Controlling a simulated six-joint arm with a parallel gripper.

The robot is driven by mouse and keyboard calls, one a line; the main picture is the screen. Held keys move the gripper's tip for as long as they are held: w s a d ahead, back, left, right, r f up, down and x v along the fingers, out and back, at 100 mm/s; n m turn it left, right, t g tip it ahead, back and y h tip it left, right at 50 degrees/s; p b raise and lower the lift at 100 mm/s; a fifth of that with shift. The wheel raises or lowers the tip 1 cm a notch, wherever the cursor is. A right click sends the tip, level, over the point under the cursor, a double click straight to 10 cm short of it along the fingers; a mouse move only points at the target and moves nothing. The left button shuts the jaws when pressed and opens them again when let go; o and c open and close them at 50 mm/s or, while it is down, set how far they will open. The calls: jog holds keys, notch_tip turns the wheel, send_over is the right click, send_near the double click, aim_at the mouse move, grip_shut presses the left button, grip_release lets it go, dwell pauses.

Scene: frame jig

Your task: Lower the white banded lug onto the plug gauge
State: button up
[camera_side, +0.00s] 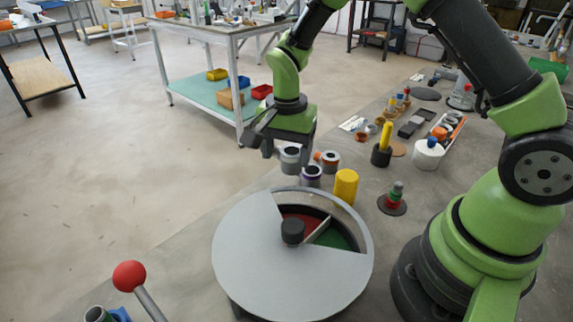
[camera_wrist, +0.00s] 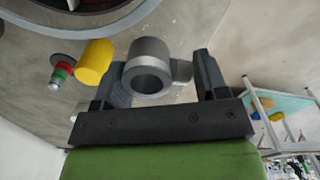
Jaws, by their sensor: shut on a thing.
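My gripper (camera_side: 276,146) points down beyond the large round grey cover. It is shut on a grey, ring-shaped lug (camera_side: 290,159) with a pale band. In the wrist view the lug (camera_wrist: 149,68) sits between the two fingers (camera_wrist: 160,82), its bore open towards the camera and a side boss near the right finger. A stepped pin with red and green bands on a dark round base, which looks like the plug gauge (camera_side: 396,195), stands to the right, apart from the lug. It also shows at the left of the wrist view (camera_wrist: 63,72).
Two other banded lugs (camera_side: 311,175) (camera_side: 330,160) stand close to my gripper. A yellow cylinder (camera_side: 346,186) stands between them and the pin. The grey cover (camera_side: 245,255) has an open sector with red and green inside. A red ball-topped lever (camera_side: 130,275) is in front.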

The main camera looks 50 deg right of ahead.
jog(key=s+d+r+m, duration=0.2)
jog(key=s+d, duration=0.4)
jog(key=d, duration=0.2)
jog(key=r+m, duration=0.2)
jog(key=m, duration=0.2)
send_over(393, 188)
jog(key=d, duration=0.1)
jog(key=shift+w+f, duration=0.25)
jog(key=shift+w, duration=0.15)
jog(key=shift+s+f, duration=0.1)
jog(key=shift+s, duration=0.15)
jog(key=shift+f, duration=2.4)
jog(key=shift+f, duration=0.1)
jog(key=shift+f, duration=0.85)
jog(key=shift+f, duration=0.3)
